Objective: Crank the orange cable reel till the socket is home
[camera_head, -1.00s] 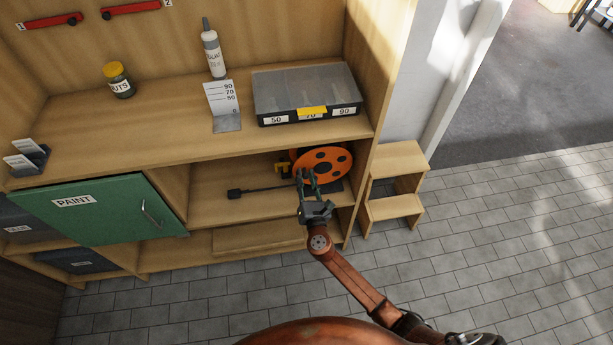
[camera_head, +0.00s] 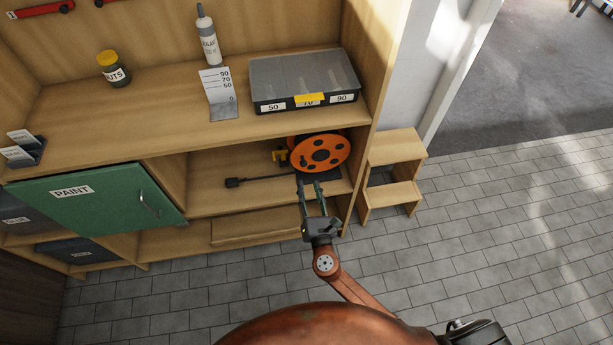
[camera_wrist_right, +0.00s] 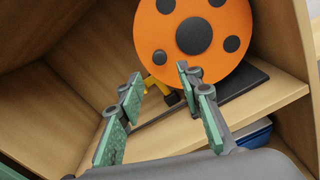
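The orange cable reel (camera_head: 320,153) stands on the open shelf below the worktop; its disc has dark round spots and a dark hub. It also shows in the right wrist view (camera_wrist_right: 168,28). A dark cable runs left from it along the shelf to a black socket (camera_head: 233,183), apart from the reel. A yellow part (camera_head: 279,156) sits at the reel's left side. My right gripper (camera_head: 311,180) is open and empty, just in front of and below the reel. Its two green fingers are apart in the right wrist view (camera_wrist_right: 157,83). My left gripper is not in view.
A green PAINT door (camera_head: 100,205) is left of the reel's shelf. A wooden step stool (camera_head: 393,150) stands right of the bench. A clear-lidded case (camera_head: 290,75), a bottle (camera_head: 208,42) and a NUTS jar (camera_head: 115,72) stand on the worktop. The tiled floor in front is clear.

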